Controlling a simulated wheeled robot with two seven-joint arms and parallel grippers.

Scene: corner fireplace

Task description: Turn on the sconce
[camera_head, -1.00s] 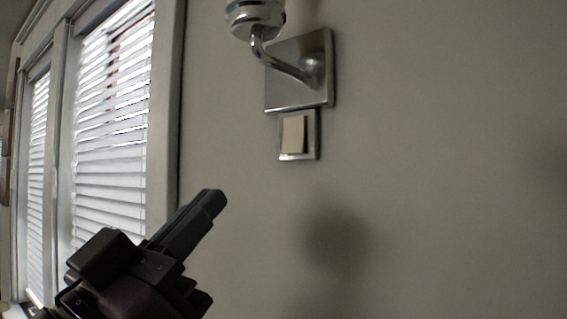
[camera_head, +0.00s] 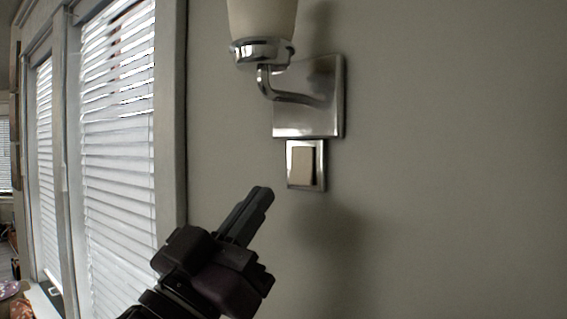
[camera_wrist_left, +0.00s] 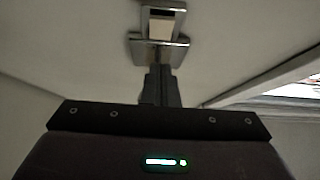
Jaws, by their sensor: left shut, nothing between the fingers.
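The sconce (camera_head: 318,122) is on the grey wall, with a square chrome plate, a curved arm and a pale shade cut off by the top edge. Below its plate is a switch (camera_head: 304,167) with a beige rocker in a chrome frame. My left gripper (camera_head: 265,194) is shut and empty, below and left of the switch, apart from it. In the left wrist view the shut fingers (camera_wrist_left: 160,70) point towards the switch (camera_wrist_left: 160,27) and the sconce plate (camera_wrist_left: 150,50). The shade looks unlit. My right gripper is out of view.
A window with white blinds (camera_head: 118,140) and a pale frame is at the left. The wall (camera_head: 450,170) right of the sconce is bare. A sill with small items shows at the lower left.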

